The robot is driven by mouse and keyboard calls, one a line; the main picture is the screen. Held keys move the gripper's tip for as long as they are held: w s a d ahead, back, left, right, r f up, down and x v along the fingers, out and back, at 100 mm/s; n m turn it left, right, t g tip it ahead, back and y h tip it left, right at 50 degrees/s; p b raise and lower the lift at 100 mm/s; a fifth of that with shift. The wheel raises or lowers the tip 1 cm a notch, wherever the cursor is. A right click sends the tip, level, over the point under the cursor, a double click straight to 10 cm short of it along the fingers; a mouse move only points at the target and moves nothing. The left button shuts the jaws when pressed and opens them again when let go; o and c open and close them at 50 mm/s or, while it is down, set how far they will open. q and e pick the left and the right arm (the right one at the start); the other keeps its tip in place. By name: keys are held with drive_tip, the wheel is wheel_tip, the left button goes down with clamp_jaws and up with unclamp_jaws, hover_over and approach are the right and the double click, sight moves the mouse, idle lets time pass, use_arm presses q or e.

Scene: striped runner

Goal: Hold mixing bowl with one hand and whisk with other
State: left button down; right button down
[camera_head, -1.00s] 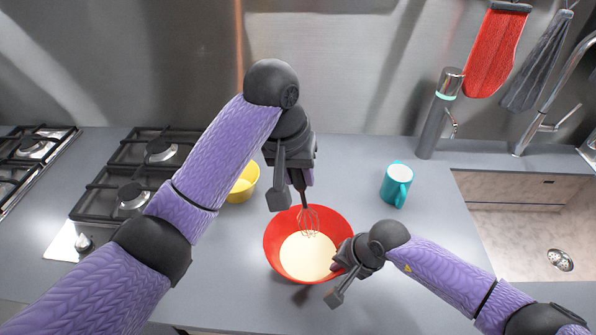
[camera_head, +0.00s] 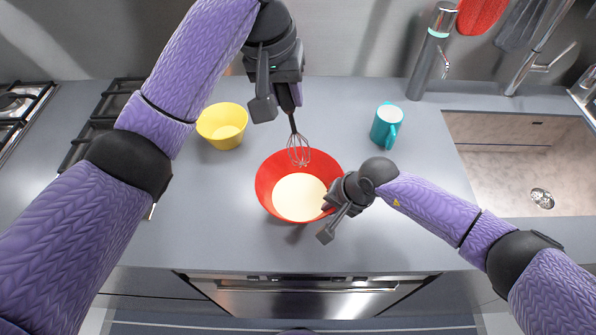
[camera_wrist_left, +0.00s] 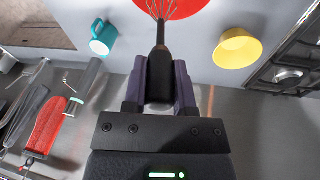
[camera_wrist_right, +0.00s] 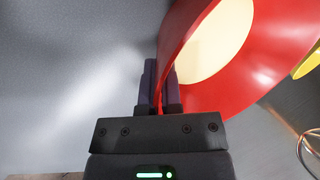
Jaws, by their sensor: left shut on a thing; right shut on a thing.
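A red mixing bowl (camera_head: 268,186) with pale cream batter in it stands on the grey counter, in the middle of the head view. My right gripper (camera_head: 333,203) is shut on the bowl's rim at its right side; the right wrist view shows the red wall (camera_wrist_right: 205,95) between the fingers. My left gripper (camera_head: 290,106) is shut on the dark handle of a wire whisk (camera_head: 298,152) and holds it tilted above the bowl. The whisk's wires show over the far part of the bowl; whether they touch the batter I cannot tell. The left wrist view shows the whisk handle (camera_wrist_left: 160,58) between the fingers.
A yellow bowl (camera_head: 222,126) stands behind and left of the red bowl. A teal mug (camera_head: 386,126) stands behind and right. A gas hob lies at the left, a tap (camera_head: 432,52) and sink (camera_head: 520,170) at the right. The counter's front is clear.

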drive_tip(key=c, duration=0.7)
unclamp_jaws()
drive_tip(key=shift+c, duration=0.2)
drive_tip(key=shift+r, duration=0.1)
drive_tip(key=v, duration=1.2)
